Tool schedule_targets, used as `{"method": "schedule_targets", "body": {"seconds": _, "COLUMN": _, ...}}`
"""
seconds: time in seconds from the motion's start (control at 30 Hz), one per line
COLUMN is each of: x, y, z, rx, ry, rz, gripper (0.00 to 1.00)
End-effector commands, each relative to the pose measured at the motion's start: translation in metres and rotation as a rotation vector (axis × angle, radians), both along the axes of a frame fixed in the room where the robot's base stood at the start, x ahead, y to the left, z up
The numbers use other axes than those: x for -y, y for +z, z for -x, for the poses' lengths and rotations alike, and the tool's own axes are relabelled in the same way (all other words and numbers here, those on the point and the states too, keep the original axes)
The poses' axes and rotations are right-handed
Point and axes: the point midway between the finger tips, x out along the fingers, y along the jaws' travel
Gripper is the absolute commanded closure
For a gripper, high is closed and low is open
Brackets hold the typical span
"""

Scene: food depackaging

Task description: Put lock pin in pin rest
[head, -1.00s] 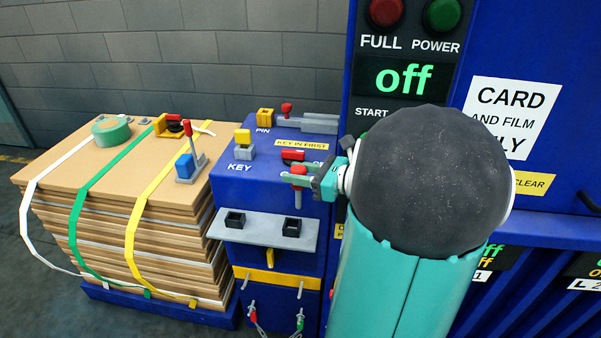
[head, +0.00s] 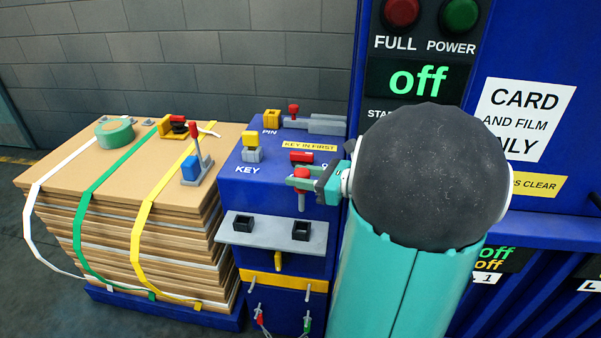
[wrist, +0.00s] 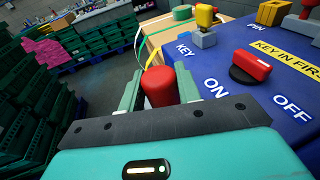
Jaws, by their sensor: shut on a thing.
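The lock pin, with a red head (head: 302,173) and grey shaft, is held upright by my gripper (head: 303,181) in front of the blue cabinet's top. In the wrist view its red head (wrist: 158,84) sits between the two green fingers (wrist: 160,92), which are shut on it. The pin hangs above a grey shelf (head: 268,234) with two black square holders, a left one (head: 243,224) and a right one (head: 301,230). The pin is over the right holder in the picture, clear of it. Neither holder is labelled, so I cannot tell which is the pin rest.
On the cabinet top are a yellow block (head: 271,117) marked PIN, a grey bolt (head: 318,123) with a red knob, a yellow key block (head: 251,145) and a red switch (head: 301,157). A strapped cardboard stack (head: 140,170) stands left. The baler (head: 545,195) is right.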

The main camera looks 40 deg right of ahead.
Motion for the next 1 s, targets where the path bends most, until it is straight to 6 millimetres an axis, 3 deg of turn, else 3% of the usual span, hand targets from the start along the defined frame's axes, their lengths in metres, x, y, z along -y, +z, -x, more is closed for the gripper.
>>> {"method": "schedule_targets", "body": {"seconds": 0.5, "x": -0.001, "y": -0.043, "z": -0.001, "rx": 0.0, "ry": 0.0, "rz": -0.001, "gripper": 0.92}}
{"method": "schedule_targets", "body": {"seconds": 1.0, "x": -0.001, "y": -0.049, "z": -0.002, "rx": 0.0, "ry": -0.001, "rz": 0.001, "gripper": 0.92}}
